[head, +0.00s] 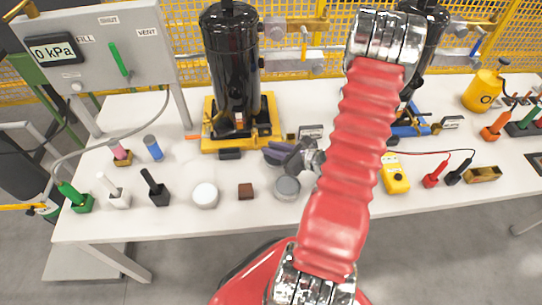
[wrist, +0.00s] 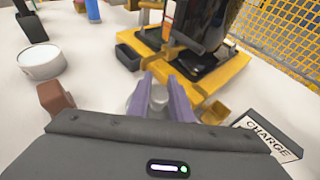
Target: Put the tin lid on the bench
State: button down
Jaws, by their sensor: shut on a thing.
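My gripper (head: 283,152) is low over the middle of the bench (head: 330,200), in front of the left black compressor. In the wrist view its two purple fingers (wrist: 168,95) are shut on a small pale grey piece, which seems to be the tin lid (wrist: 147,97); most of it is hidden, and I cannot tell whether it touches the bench. A round grey tin (head: 287,187) stands just in front of the gripper, its top darker than its rim. In the wrist view the tin is hidden behind my gripper's body.
A brown block (head: 245,191) and a white round can (head: 205,195) stand left of the tin. A small dark tray (head: 230,154) and the compressor's yellow base (head: 265,135) are close behind. A CHARGE plate (wrist: 268,138) lies at right. Bare bench shows at the front.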

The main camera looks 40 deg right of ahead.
jog(key=shift+f, duration=1.85)
jog(key=c, duration=1.6)
grip_release()
jog(key=shift+s, duration=0.1)
jog(key=v, duration=1)
jog(key=shift+s+d+r, duration=0.1)
jog(key=shift+s+r, duration=0.1)
jog(key=shift+s, duration=0.05)
jog(key=shift+s+r, duration=0.25)
jog(key=shift+s, duration=0.35)
